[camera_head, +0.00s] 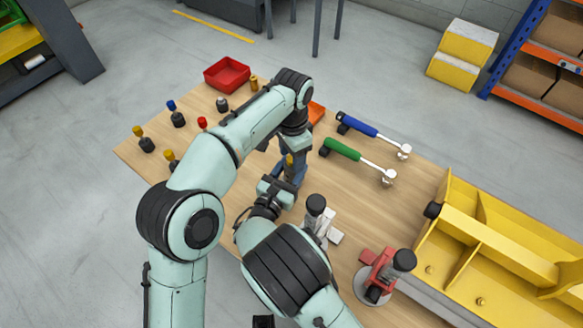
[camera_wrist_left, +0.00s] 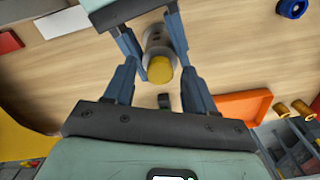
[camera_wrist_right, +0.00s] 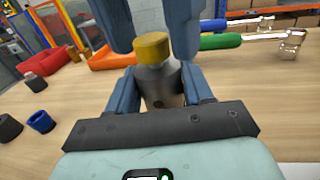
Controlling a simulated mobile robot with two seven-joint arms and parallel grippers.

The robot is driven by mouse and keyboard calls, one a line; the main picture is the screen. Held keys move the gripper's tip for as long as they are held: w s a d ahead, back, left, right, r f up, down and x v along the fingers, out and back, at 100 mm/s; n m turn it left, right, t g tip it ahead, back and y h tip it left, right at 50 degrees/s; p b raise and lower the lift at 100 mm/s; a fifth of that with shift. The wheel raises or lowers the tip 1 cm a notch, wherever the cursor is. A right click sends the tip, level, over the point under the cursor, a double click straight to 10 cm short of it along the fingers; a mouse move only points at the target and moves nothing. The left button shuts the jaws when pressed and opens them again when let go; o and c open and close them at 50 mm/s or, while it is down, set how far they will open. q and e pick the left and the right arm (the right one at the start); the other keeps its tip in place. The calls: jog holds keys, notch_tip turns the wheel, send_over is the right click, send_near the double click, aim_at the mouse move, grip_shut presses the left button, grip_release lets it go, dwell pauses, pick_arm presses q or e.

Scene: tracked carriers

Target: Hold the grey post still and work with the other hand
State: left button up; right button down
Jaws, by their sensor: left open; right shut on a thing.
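The grey post (camera_wrist_right: 160,85) with a yellow cap (camera_wrist_right: 152,48) stands in the right wrist view between the fingers of my right gripper (camera_wrist_right: 160,72). That gripper is shut on the post from the side. In the left wrist view the yellow cap (camera_wrist_left: 160,69) shows between the spread fingers of my left gripper (camera_wrist_left: 160,82). The left gripper is open, close around the post's top. In the head view my left gripper (camera_head: 287,150) comes down over the post and my right gripper (camera_head: 290,176) meets it from the front. The arms hide most of the post there.
A blue-handled wrench (camera_head: 358,125) and a green-handled wrench (camera_head: 343,149) lie to the right. A red bin (camera_head: 227,86) and several colour-topped pieces are at left. A red clamp (camera_head: 380,270) and a yellow frame (camera_head: 480,215) stand at front right.

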pick_arm(q)
jog(key=c, duration=0.9)
jog(key=m, duration=0.6)
jog(key=shift+f, duration=0.1)
jog(key=m, duration=0.3)
jog(key=shift+m, duration=0.4)
jog(key=m, duration=0.9)
jog(key=shift+m, duration=0.4)
